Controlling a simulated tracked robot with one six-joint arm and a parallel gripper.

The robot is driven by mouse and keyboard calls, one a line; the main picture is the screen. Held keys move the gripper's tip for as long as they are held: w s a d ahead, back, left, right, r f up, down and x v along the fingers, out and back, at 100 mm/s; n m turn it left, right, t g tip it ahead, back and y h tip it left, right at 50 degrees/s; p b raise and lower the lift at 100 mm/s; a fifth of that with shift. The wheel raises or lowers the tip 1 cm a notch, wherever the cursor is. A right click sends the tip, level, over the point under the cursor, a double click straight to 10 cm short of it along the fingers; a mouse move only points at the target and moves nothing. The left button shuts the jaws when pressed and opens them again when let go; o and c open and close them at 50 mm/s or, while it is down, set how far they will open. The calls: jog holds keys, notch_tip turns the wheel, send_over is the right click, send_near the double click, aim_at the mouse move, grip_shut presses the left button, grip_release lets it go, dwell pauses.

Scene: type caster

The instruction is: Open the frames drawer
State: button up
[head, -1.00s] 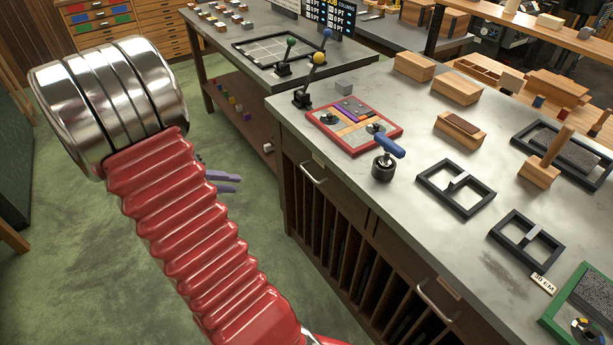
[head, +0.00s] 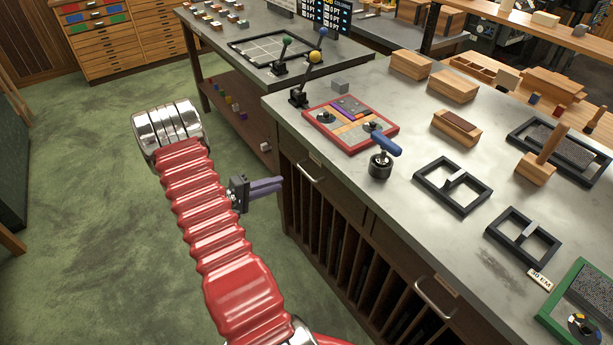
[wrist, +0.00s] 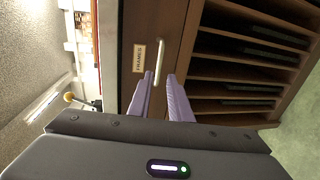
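The frames drawer (wrist: 137,93) shows in the wrist view as a dark wood front with a "FRAMES" label (wrist: 139,58). Its front looks flush with the cabinet. Its pale bar handle (wrist: 160,62) lies just beyond my fingertips, about in line with the gap between them. In the head view the handle (head: 312,174) is on the near bench's left end. My gripper (wrist: 161,76) has two purple fingers, apart and empty. In the head view my gripper (head: 281,184) points right at the drawer front, a short way left of the handle, and appears not to touch it.
Below the drawer are open slots (wrist: 235,85) with dark boards in them. A second handle (head: 433,299) is farther right on the same bench. The benchtop (head: 340,215) holds a red-framed tray (head: 390,145), a blue-handled tool (head: 383,150) and black frames (head: 452,188). Green floor on the left is clear.

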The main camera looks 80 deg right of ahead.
aim_at(307, 174)
dwell(0.3)
jog(key=x, duration=1.3)
jog(key=shift+s+d, duration=0.25)
jog(key=shift+s, duration=0.05)
jog(key=shift+c, duration=0.5)
jog(key=shift+f, duration=0.1)
grip_shut()
jog(key=shift+a, duration=0.2)
jog(key=shift+d, duration=0.1)
